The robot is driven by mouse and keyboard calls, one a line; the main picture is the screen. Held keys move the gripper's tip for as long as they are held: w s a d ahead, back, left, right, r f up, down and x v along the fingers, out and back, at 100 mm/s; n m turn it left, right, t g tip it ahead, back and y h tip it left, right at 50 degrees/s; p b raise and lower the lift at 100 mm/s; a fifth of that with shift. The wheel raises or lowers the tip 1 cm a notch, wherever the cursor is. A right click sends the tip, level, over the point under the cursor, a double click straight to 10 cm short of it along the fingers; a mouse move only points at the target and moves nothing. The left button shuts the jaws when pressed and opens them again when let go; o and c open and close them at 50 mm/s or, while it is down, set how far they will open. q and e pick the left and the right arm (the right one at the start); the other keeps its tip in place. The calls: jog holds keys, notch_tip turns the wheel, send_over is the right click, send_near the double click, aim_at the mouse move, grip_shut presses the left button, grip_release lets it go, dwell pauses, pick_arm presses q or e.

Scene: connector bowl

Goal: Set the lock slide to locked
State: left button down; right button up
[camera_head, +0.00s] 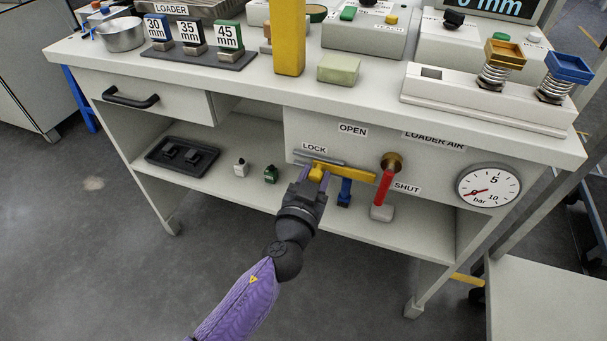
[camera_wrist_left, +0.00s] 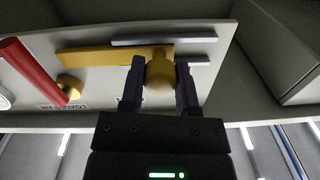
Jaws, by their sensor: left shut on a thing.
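The lock slide is a yellow bar (camera_head: 352,174) on the front panel under the LOCK label (camera_head: 314,147). It also shows in the left wrist view (camera_wrist_left: 92,56), between grey guide rails (camera_wrist_left: 165,39). Its right end lies close to the red valve lever (camera_head: 383,187), which hangs down from a brass hub (camera_head: 391,161); contact cannot be told. My left gripper (camera_head: 318,174) is shut on the slide's round yellow knob (camera_wrist_left: 160,76), with a finger on each side of it. My right gripper is not in view.
A blue part (camera_head: 345,191) shows below the bar. The pressure gauge (camera_head: 489,186) reads near zero. A black tray (camera_head: 182,156) and small bottles (camera_head: 270,174) stand on the lower shelf. A drawer handle (camera_head: 130,98) sticks out at left.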

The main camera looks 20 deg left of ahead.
pick_arm(q)
jog(key=shift+d, duration=0.15)
jog(key=shift+c, duration=1.6)
grip_release()
jog(key=shift+d, duration=0.1)
jog(key=s, duration=1)
